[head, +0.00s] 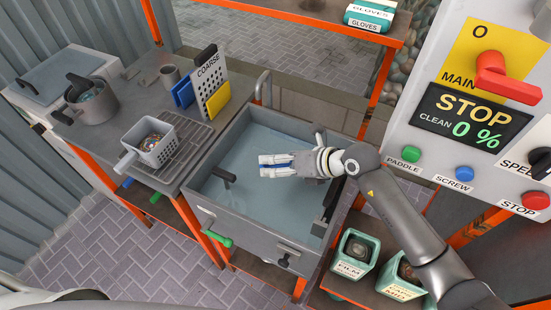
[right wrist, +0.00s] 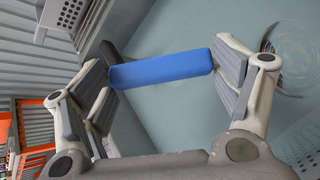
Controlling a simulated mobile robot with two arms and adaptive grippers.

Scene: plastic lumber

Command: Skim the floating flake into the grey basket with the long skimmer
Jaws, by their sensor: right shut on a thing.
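My right gripper (head: 262,166) is over the grey water tank (head: 208,222), its fingers pointing left. In the right wrist view the gripper (right wrist: 168,84) is shut on a blue handle (right wrist: 162,68), which spans between its fingers. A dark grey part meets the handle's left end. I cannot tell whether it belongs to the skimmer; no skimmer head shows clearly. The grey basket (head: 148,157) stands on a slatted rack left of the tank and holds multicoloured flakes (head: 153,140). No floating flake can be made out on the pale blue water (head: 255,205). My left gripper is out of view.
A grey pot (head: 92,101), a blue board (head: 183,93) and a yellow board (head: 218,99) stand on the left bench. A black bracket (head: 224,176) sticks into the tank. The control panel (head: 470,115) fills the right. Green bins (head: 355,252) stand on the lower shelf.

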